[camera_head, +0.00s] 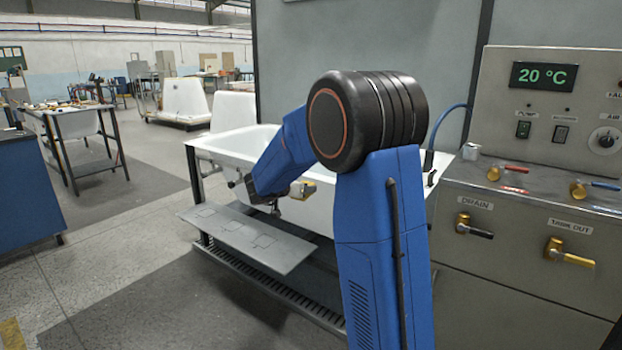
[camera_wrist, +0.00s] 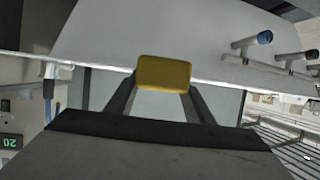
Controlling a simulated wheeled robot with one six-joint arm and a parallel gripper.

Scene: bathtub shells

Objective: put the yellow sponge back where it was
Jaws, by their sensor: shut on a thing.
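The yellow sponge (camera_wrist: 164,73) is held between the two dark fingers of my gripper (camera_wrist: 163,84) in the wrist view. In the head view, the sponge (camera_head: 309,187) is a small yellow patch at my gripper (camera_head: 299,190), partly hidden by my arm. My gripper is in front of the white bathtub (camera_head: 232,146), above the grey shelf with outlined squares (camera_head: 227,226). No contact of the sponge with the tub or shelf can be made out.
Fittings, one with a blue end (camera_wrist: 265,38), stick out from the white tub in the wrist view. A control panel (camera_head: 550,105) with valves stands at right. My arm hides part of the tub and shelf. The visible left part of the shelf is bare.

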